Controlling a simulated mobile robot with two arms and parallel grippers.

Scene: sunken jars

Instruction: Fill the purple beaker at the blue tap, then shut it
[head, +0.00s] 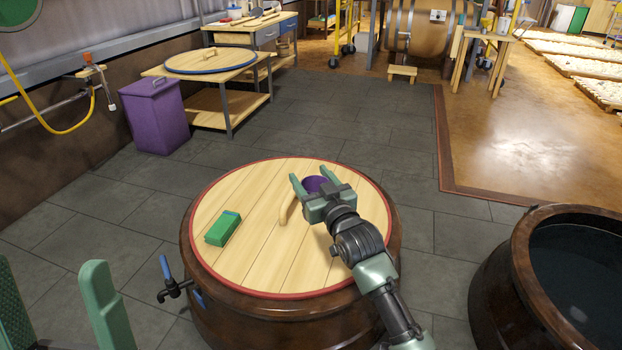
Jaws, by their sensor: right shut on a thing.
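The purple beaker (314,184) is between the fingers of my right gripper (312,180), which is shut on it over the far right part of the jar's lid. The gripper hides much of the beaker, and I cannot tell whether it touches the lid. The tap with the blue lever (165,267) sticks out from the left side of the same brown jar (290,318). The lever points up, and no stream shows under the spout. My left gripper (50,262) is at the lower left, its fingers wide apart with nothing between them.
The wooden lid (265,262) carries a green block (223,228) and a wooden handle (288,209). An open jar (590,285) of dark liquid stands at the right. A purple bin (157,115) and a low table (230,90) stand behind. The tiled floor between is clear.

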